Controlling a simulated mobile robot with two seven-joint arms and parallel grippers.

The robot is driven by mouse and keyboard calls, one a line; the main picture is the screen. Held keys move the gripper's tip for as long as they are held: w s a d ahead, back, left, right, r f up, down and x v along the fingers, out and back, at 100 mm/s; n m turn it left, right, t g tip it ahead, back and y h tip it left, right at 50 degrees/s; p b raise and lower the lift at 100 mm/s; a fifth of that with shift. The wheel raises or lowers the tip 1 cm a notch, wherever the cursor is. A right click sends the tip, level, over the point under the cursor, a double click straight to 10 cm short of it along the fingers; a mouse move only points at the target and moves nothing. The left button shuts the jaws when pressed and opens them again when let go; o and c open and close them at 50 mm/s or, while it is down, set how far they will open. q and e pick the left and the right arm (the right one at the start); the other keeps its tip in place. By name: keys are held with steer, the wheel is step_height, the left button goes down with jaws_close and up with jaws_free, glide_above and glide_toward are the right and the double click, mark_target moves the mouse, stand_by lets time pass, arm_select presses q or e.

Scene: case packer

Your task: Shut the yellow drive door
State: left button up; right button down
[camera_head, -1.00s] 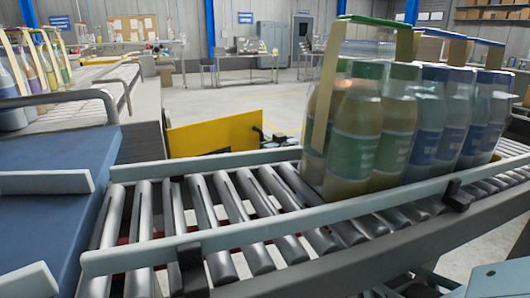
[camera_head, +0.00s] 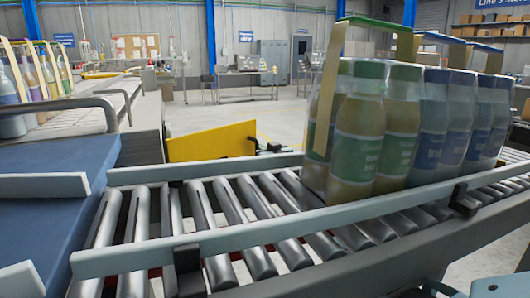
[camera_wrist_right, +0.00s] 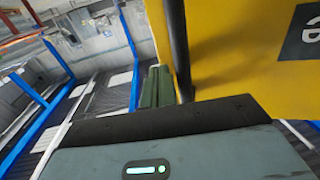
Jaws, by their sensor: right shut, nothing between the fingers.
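The yellow drive door (camera_head: 212,143) shows in the head view behind the roller conveyor, as a slanted panel standing out from below it. Its lower part is hidden by the conveyor's rail. My right gripper (camera_head: 270,147) is a small dark shape at the door's right end in the head view. Its shut, empty fingers (camera_wrist_right: 158,86) point along the panel's edge in the wrist view; I cannot tell whether they touch it. My left gripper is not in view.
The roller conveyor (camera_head: 240,238) with pale side rails crosses the foreground. Wrapped bottles (camera_head: 362,135) stand on its right part. A blue belt (camera_head: 40,225) lies at left, and another conveyor with bottles is behind it. The floor (camera_head: 200,117) beyond the door is open.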

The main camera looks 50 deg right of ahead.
steer(key=p+v, duration=0.2)
steer(key=v, duration=0.5)
steer(key=shift+s, duration=0.35)
steer(key=shift+a, duration=0.15)
